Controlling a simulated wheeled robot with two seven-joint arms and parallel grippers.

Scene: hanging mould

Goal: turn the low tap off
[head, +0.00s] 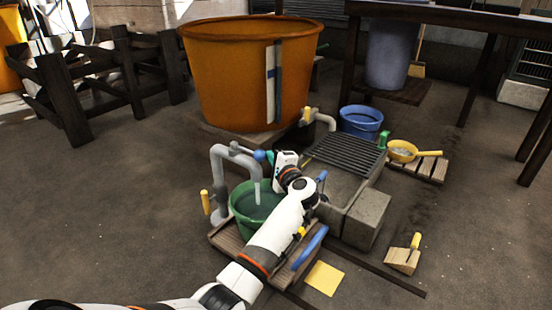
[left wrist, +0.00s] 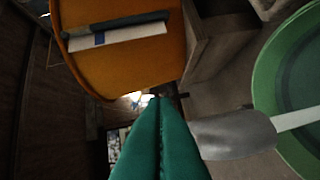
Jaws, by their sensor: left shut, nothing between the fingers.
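The low tap (head: 238,150) is a grey bent pipe over a green tub (head: 240,212), with a blue end (head: 259,155) near its top. A pale stream (head: 257,192) falls from it into the tub. My left gripper (head: 270,157) is shut and empty, its teal fingertips close beside the blue end; I cannot tell if they touch. In the left wrist view the closed green fingers (left wrist: 158,105) lie beside a grey metal part (left wrist: 235,135), with a white strip (left wrist: 298,118) running to the green tub (left wrist: 290,80). My right gripper is out of view.
A big orange vat (head: 225,80) stands behind the tap. A dark grate (head: 345,152) and concrete block (head: 366,218) are right of my left arm. A yellow-handled pipe (head: 308,117), blue bucket (head: 361,122) and yellow pan (head: 402,151) lie beyond.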

